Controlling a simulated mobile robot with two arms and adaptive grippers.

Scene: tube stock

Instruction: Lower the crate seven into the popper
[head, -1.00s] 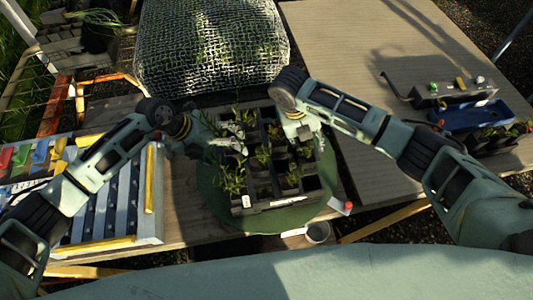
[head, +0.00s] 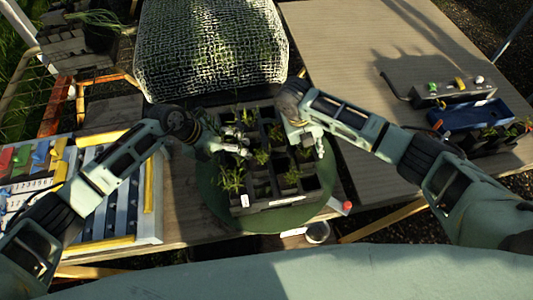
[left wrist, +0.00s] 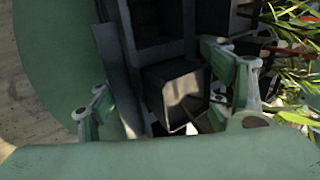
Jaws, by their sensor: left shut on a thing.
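A black crate (head: 282,200) of square cells with green seedlings sits over a round green plate (head: 212,208). A small white label shows on its near side. My left gripper (head: 240,147) is at the crate's left part. In the left wrist view its two green fingers (left wrist: 170,85) stand on either side of a black square tube (left wrist: 178,88), shut on it. My right gripper (head: 314,142) is over the crate's right part; its fingertips are too small to read. I cannot tell which thing is the popper, nor see a seven on the crate.
A mesh-covered frame (head: 212,50) stands behind the crate. A rack with blue bars (head: 105,205) and numbered coloured tags is at left. A blue tray (head: 468,116) and a control box (head: 455,92) are at right. The board (head: 370,50) at back right is largely bare.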

